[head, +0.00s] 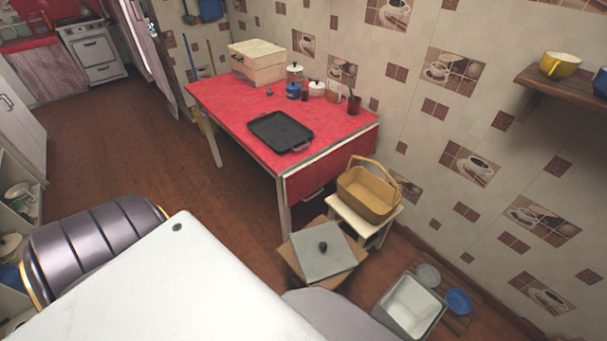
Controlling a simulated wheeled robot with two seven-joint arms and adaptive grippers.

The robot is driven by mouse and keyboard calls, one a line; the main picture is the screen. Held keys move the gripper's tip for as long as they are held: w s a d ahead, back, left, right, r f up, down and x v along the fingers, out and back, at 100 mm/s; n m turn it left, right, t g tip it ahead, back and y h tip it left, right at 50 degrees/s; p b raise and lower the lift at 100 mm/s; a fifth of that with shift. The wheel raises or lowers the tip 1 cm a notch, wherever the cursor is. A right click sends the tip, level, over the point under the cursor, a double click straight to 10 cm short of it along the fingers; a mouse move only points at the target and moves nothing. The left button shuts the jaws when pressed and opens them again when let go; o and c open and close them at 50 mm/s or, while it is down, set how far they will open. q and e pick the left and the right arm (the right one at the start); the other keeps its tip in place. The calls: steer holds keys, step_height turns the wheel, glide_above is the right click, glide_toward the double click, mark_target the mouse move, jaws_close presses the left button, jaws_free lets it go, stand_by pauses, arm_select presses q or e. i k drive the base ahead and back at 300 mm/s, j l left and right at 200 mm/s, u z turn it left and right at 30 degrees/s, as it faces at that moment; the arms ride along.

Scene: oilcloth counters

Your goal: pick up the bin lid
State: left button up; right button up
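A grey square lid with a black knob (319,262) lies tilted in the picture on top of a brown box (291,262), near the front of the red table. A grey open bin (410,306) stands on the floor to the right of it, with a pale inside. I take the knobbed square to be the bin lid; it is apart from the bin. Neither of my grippers shows in the head view, so whether they are open or shut cannot be seen.
A small stool (377,228) carrying a tan basket (369,193) stands just behind the lid. The red table (215,97) holds a black tray (280,132), jars and a wooden box. Blue and grey dishes lie beside the bin. Brown floor (130,150) is clear at left.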

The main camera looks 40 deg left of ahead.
mark_target(322, 252)
steer(key=u, duration=1.05)
steer(key=z, duration=1.4)
steer(key=u, duration=1.4)
